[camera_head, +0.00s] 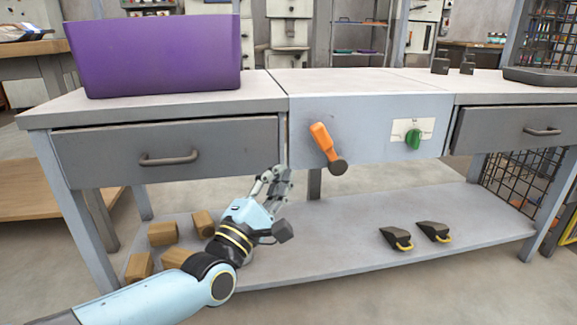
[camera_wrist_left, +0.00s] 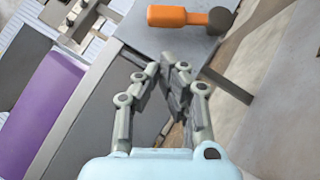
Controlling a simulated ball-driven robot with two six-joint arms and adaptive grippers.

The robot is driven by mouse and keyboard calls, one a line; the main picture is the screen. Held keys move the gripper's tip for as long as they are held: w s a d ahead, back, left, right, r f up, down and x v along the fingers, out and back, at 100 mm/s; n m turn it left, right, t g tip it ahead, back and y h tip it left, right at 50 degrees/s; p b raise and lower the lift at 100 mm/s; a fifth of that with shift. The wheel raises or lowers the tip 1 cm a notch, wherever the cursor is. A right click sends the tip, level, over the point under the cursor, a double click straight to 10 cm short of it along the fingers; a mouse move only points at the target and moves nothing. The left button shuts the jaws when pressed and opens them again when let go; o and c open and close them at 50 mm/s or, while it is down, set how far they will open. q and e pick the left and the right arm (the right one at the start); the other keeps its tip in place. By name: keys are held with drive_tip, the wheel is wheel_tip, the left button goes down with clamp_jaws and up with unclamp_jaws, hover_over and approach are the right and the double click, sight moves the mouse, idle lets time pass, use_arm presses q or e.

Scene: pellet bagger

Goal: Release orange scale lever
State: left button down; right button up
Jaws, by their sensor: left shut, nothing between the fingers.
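The orange scale lever (camera_head: 321,141) is on the grey front panel of the workbench, right of centre. It tilts, with its orange grip up and left and its dark round pivot at the lower right. My left gripper (camera_head: 277,178) is shut and empty. It is below and left of the lever, apart from it, in front of the bench's lower edge. In the left wrist view the lever (camera_wrist_left: 178,17) lies beyond the fingertips (camera_wrist_left: 170,68), near the top edge. My right gripper is not in view.
A green knob (camera_head: 413,138) is right of the lever. A purple bin (camera_head: 155,55) stands on the bench top (camera_head: 330,82) at left. Drawers with handles flank the panel. Several brown blocks (camera_head: 163,234) and two dark scoops (camera_head: 397,238) lie on the lower shelf (camera_head: 330,240).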

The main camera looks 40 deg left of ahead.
sight(327, 148)
use_arm(q)
drive_tip(key=b+x, duration=0.1)
drive_tip(key=x, duration=0.7)
drive_tip(key=shift+w+f, duration=0.1)
drive_tip(key=shift+w+a, duration=0.1)
drive_tip(key=shift+w, duration=0.15)
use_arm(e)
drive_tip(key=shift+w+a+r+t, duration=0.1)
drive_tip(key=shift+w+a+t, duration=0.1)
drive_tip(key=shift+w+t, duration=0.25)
use_arm(q)
drive_tip(key=shift+r, duration=0.3)
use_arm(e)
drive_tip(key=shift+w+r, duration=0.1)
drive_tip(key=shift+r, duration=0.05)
